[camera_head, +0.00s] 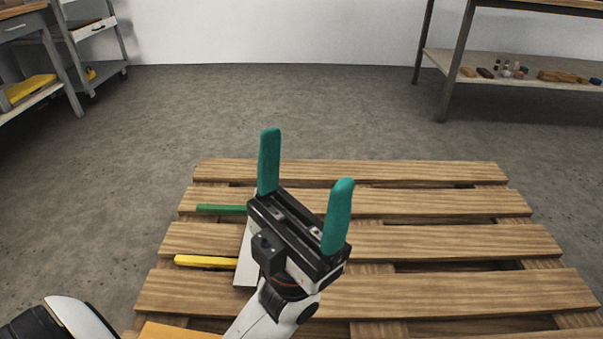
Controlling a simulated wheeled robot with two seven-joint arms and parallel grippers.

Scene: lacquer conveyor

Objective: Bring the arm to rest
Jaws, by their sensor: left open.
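My left gripper (304,189) is open and empty, with its two teal fingers wide apart and pointing away from me. It is in the middle of the head view, in front of a wooden pallet (430,240). My left arm comes in from the bottom edge of the picture. My right gripper is not in view.
A green bar (221,209) and a yellow bar (206,261) show on the pallet's left part, beside a pale item partly hidden behind my gripper. An orange surface (178,331) shows at the bottom. A workbench (447,67) stands back right; shelving (60,60) stands back left.

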